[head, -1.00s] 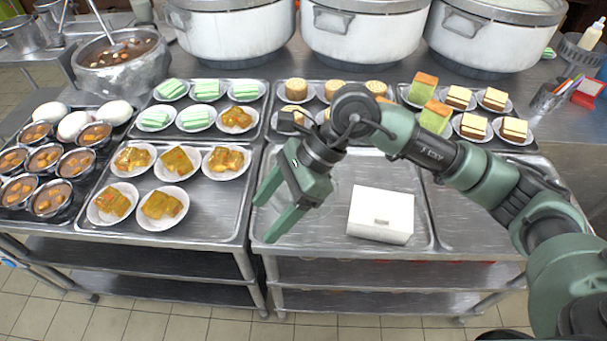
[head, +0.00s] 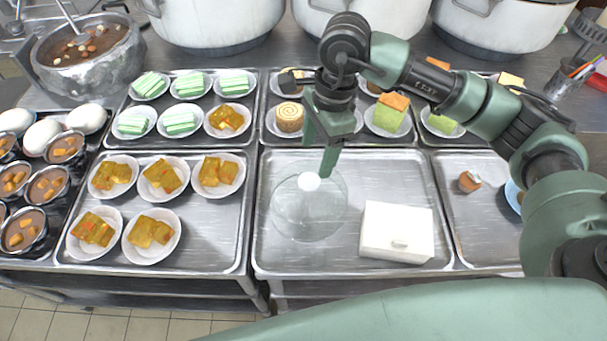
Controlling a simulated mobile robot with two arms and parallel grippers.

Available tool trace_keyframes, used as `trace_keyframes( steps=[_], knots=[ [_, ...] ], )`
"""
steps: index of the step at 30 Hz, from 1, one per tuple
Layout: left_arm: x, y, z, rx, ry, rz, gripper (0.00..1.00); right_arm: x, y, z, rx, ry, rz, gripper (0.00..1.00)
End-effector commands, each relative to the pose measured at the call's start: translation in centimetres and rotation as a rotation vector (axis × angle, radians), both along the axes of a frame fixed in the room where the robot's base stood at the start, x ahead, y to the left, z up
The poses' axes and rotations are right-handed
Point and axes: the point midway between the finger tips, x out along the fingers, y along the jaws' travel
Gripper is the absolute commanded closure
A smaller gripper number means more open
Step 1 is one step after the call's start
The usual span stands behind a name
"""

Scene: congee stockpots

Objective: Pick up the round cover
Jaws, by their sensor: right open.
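The round cover (head: 296,222) is a clear, see-through disc or dome with a white knob (head: 309,181). It sits on the bare metal tray in the middle of the table. My right gripper (head: 319,156) is open and points down, with its fingertips close to the knob at its far side. One finger's tip appears just beside the knob; I cannot tell whether it touches. Nothing is between the fingers that I can see. My left gripper is not in view.
A white box (head: 396,231) stands on the same tray, right of the cover. Plates of cakes (head: 387,118) stand behind, partly hidden by my right arm. Plates of yellow pieces (head: 163,177) fill the left tray. A small cupcake (head: 469,182) sits on the right tray.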

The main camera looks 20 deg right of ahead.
Motion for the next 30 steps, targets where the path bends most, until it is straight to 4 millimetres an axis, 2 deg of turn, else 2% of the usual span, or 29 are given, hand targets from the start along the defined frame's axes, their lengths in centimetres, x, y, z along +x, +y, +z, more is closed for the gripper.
trace_keyframes(
  steps=[9, 12, 18, 24, 25, 30],
  knots=[
    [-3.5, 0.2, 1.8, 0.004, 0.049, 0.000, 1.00, -0.3, 0.8, -3.3, 0.001, 0.006, 0.002, 0.34],
    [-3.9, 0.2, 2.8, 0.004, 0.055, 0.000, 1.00, -0.4, 1.2, -4.8, 0.000, 0.007, 0.001, 0.34],
    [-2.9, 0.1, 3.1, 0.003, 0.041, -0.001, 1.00, -0.2, 1.5, -7.0, 0.002, 0.001, 0.000, 0.34],
    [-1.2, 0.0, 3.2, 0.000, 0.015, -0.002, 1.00, -0.2, 1.5, -7.2, 0.002, 0.000, 0.001, 0.34],
    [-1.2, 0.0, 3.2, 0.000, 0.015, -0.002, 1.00, -0.2, 1.5, -7.2, 0.002, 0.000, 0.001, 0.37],
    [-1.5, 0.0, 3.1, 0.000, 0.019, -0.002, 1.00, -0.2, 1.5, -7.2, 0.002, 0.000, 0.001, 0.84]
  ],
)
